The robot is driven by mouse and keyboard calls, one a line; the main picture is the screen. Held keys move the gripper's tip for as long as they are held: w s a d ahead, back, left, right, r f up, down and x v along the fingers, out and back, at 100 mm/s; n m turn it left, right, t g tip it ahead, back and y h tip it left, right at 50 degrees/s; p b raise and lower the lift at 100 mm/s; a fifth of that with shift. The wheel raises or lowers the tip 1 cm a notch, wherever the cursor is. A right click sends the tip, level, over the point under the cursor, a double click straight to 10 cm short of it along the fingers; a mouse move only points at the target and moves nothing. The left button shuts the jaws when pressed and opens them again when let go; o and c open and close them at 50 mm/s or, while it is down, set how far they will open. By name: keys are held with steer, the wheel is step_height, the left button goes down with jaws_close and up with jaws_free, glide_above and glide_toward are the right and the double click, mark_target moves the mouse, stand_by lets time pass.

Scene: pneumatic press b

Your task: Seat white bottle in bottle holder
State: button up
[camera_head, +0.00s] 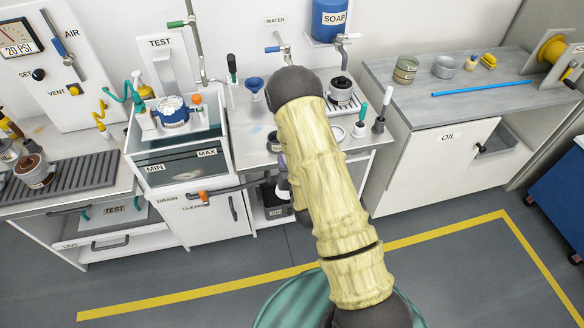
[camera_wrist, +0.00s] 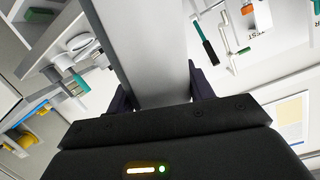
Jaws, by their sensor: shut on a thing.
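In the wrist view my gripper (camera_wrist: 161,92) has its dark fingers on both sides of a pale grey-white, flat-sided piece (camera_wrist: 145,45), and is shut on it. It looks like the white bottle, seen very close; its far end runs out of the top of the picture. In the head view my arm covers the gripper and the held piece, in front of the middle counter. I cannot make out the bottle holder for sure in either view.
The middle counter (camera_head: 257,130) carries a blue funnel (camera_head: 254,84), brushes and a black-and-white pot (camera_head: 341,90). An open shelf (camera_head: 272,196) lies below it. The wash tank (camera_head: 180,160) stands left, the oil bench (camera_head: 440,110) right.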

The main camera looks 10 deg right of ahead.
steer(key=b, duration=0.2)
steer(key=w+b, duration=0.1)
steer(key=b, duration=0.2)
steer(key=shift+w+f+n+t, duration=0.15)
steer(key=shift+f+n+t, duration=0.2)
steer(key=shift+n+t, duration=0.05)
steer(key=b, duration=0.2)
steer(key=n+b, duration=0.1)
steer(key=b, duration=0.2)
steer(key=shift+w+r+t+h+b, duration=0.2)
steer(key=shift+t+h+b, duration=0.1)
steer(key=shift+t+b, duration=0.1)
steer(key=n+b, duration=0.1)
steer(key=b, duration=0.3)
steer(key=shift+s+d+r+t+b, duration=0.1)
steer(key=shift+s+r+t+b, duration=0.1)
steer(key=shift+t+b, duration=0.2)
steer(key=shift+s+r+b, duration=0.1)
steer(key=shift+r+b, duration=0.15)
steer(key=shift+b, duration=0.25)
steer(key=shift+r, duration=0.15)
